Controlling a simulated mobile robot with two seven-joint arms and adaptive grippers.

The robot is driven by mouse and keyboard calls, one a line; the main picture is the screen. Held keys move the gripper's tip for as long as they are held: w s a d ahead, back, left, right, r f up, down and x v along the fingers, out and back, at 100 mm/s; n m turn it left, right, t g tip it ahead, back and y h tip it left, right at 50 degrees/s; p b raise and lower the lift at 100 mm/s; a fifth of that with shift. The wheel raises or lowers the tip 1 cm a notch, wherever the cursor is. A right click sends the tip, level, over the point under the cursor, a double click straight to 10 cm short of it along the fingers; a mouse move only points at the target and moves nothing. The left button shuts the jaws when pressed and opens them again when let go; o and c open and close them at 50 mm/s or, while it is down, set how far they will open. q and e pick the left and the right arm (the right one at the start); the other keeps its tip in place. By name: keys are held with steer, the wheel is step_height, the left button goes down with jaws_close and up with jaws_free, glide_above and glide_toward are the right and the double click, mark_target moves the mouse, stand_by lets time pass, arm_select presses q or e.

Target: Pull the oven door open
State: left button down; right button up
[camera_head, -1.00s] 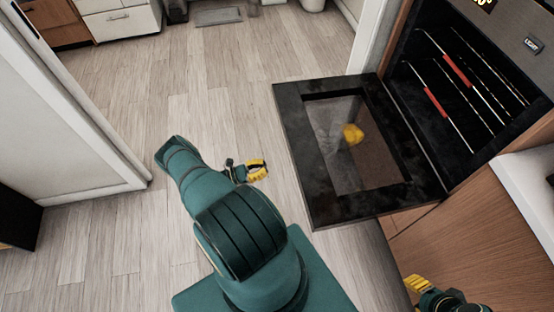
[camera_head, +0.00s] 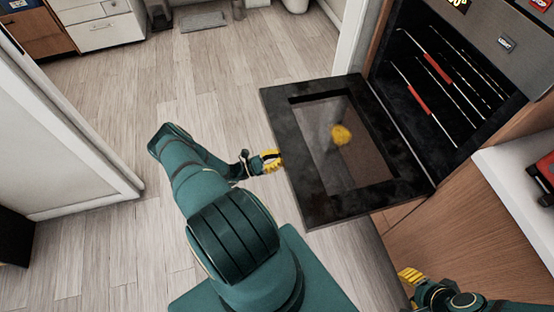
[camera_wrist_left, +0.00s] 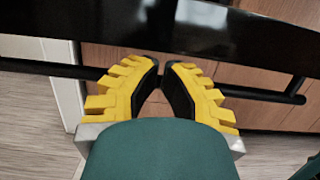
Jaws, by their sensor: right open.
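The black oven door (camera_head: 292,190) hangs folded down, wide open, in the head view, and its glass shows a yellow reflection. My left gripper (camera_head: 279,160) is at the door's outer left edge, its yellow fingers pointing at it. In the left wrist view, the fingers (camera_wrist_left: 163,64) have a narrow gap between their tips. They overlap the dark door handle bar (camera_wrist_left: 268,95); contact and exact finger opening are unclear. The bar runs across the fingers, below the door's black edge (camera_wrist_left: 60,52). My right gripper (camera_head: 408,274) is open at the bottom right, partly hidden.
The oven cavity (camera_head: 440,85) is open, with wire racks and red strips. A white counter (camera_head: 515,180) and wooden cabinet front (camera_head: 470,225) stand at the right. A white wall (camera_head: 70,160) is at the left. Wood floor (camera_head: 220,90) is clear beyond my left arm.

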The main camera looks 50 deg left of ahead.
arm_select(q)
step_height(320, 180, up, 13)
steer(key=g+p, duration=0.2)
steer(key=p, duration=1.1)
glide_above(282, 146)
steer(key=shift+y, duration=0.4)
steer(key=shift+w+d+r, duration=0.1)
steer(key=shift+w+r, duration=0.05)
steer(key=shift+r, duration=0.3)
steer(key=shift+f, duration=0.1)
